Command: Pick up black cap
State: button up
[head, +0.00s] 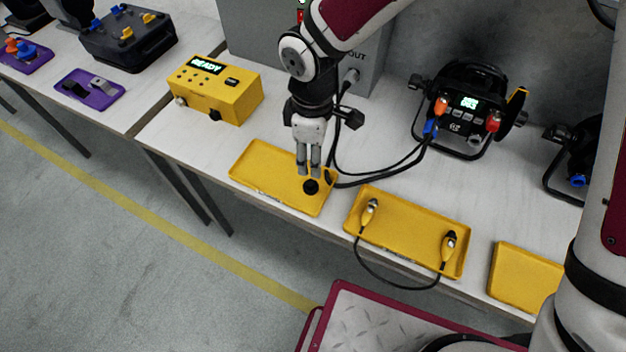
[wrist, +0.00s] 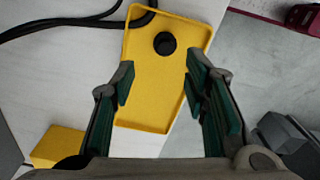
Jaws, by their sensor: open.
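The black cap (head: 311,187) is a small round piece on the floor of a shallow yellow tray (head: 262,183), near the tray's right end in the head view. In the wrist view the cap (wrist: 165,43) shows whole near the top of the tray (wrist: 145,105), apart from its walls. My gripper (head: 309,174) points down over the tray, its fingertips close above the cap in the head view. In the wrist view my gripper (wrist: 160,82) is open, with green-padded fingers apart and nothing between them. The cap appears ahead of the fingertips.
A black cable (head: 385,174) runs beside the tray, close to its rim. A second yellow tray (head: 408,235) holds two cable-joined probes. A yellow READY box (head: 225,92) stands behind left, and a black device (head: 465,115) behind right. The table's front edge is close.

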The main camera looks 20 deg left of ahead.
aim_at(311, 183)
notch_tip(311, 183, down, 3)
jog(key=shift+f, duration=0.1)
jog(key=f, duration=0.2)
jog(key=s+f, duration=0.1)
jog(key=f, duration=0.1)
jog(key=shift+f, duration=0.25)
jog(key=shift+w+f+p, duration=0.1)
jog(key=shift+f+p, duration=0.2)
jog(key=shift+f, duration=0.15)
jog(key=c, duration=0.9)
